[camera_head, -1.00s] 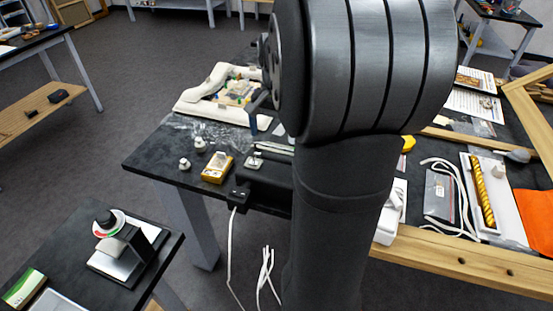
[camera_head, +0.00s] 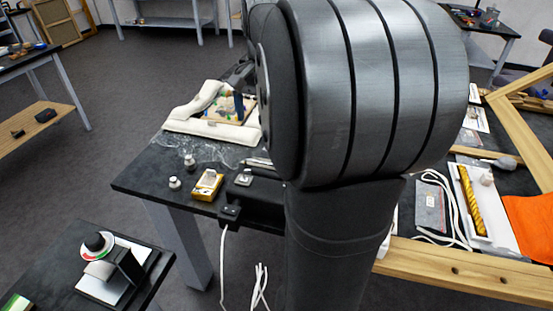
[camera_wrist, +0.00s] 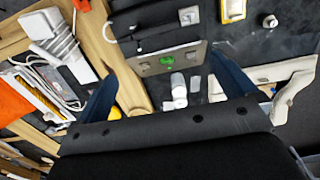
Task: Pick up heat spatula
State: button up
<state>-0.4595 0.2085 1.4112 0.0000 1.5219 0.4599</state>
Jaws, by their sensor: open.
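My gripper (camera_wrist: 166,88) is open and empty, its two blue fingers spread wide in the wrist view. In the head view, a blue finger (camera_head: 238,102) shows over the white-padded frame, while my arm hides much of the table. I cannot surely identify the heat spatula. A black body (camera_wrist: 150,24) with a square metal piece (camera_wrist: 188,15) lies at the top of the wrist view, beyond the fingertips. The metal piece also shows on the table in the head view (camera_head: 244,178). A metal box with a green spot (camera_wrist: 167,60) lies between the fingers' lines.
White padding (camera_head: 215,130) surrounds a fragment. A yellow device (camera_head: 207,184) and small weights (camera_head: 190,161) stand near the table's left edge. A white device with coiled cord (camera_wrist: 52,32), wooden bars (camera_wrist: 97,45) and an orange cloth (camera_head: 528,222) lie on the other side.

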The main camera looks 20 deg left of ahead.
jog(key=c, duration=1.2)
jog(key=n+h, duration=0.4)
jog(key=n, duration=1.4)
send_near(263, 171)
jog(key=shift+h, duration=0.3)
jog(key=x, duration=0.5)
jog(key=shift+s+d+f, duration=0.1)
jog(key=shift+s, duration=0.05)
jog(key=shift+a+x, duration=0.15)
jog(key=shift+x, duration=1.15)
jog(key=shift+a+x, duration=0.2)
jog(key=shift+x, duration=1.1)
